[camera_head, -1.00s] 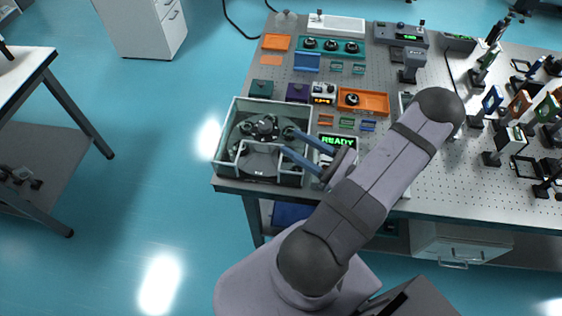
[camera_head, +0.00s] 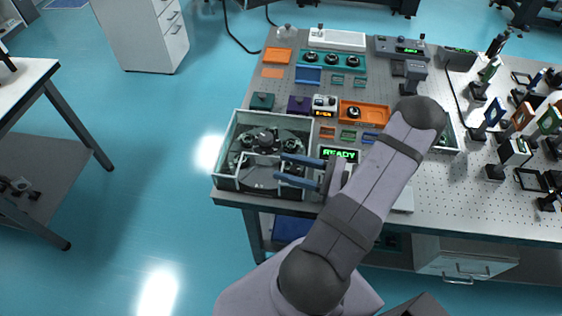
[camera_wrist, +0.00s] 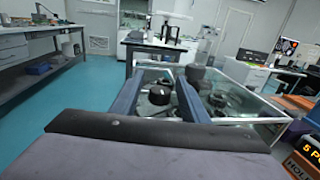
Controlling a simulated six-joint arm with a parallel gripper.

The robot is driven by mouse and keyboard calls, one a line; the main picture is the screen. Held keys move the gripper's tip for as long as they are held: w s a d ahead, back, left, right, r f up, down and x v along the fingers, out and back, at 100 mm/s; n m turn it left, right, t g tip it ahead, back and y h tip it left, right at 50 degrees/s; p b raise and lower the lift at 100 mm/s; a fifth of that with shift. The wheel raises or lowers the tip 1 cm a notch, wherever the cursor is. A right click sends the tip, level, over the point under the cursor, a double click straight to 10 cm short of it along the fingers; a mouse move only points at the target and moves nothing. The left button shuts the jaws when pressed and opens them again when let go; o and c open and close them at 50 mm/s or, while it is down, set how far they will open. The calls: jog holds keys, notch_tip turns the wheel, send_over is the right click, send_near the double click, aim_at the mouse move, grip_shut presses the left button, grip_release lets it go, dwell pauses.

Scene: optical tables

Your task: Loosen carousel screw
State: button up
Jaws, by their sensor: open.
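The carousel (camera_head: 265,140) sits in an open box with pale walls (camera_head: 225,150) at the table's front left corner. It has a dark hub and several black knobs; I cannot tell which one is the carousel screw. My gripper (camera_head: 280,168) is open, its two blue fingers reaching level from the right over the box's right wall. In the wrist view the fingers (camera_wrist: 160,78) point forward, and a black knob (camera_wrist: 158,95) shows in the gap between them, with no contact visible. Another black knob (camera_wrist: 195,72) shows beyond the right finger.
A green READY display (camera_head: 339,154) stands right of the box, partly behind my gripper. Orange trays (camera_head: 375,108), small coloured blocks and a teal knob panel (camera_head: 331,60) lie behind. Optics on posts (camera_head: 490,120) crowd the table's right side. The blue floor left of the table is clear.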

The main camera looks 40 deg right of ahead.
jog(key=shift+p+x, duration=0.3)
jog(key=shift+x, duration=0.9)
jog(key=shift+c, duration=0.6)
grip_shut()
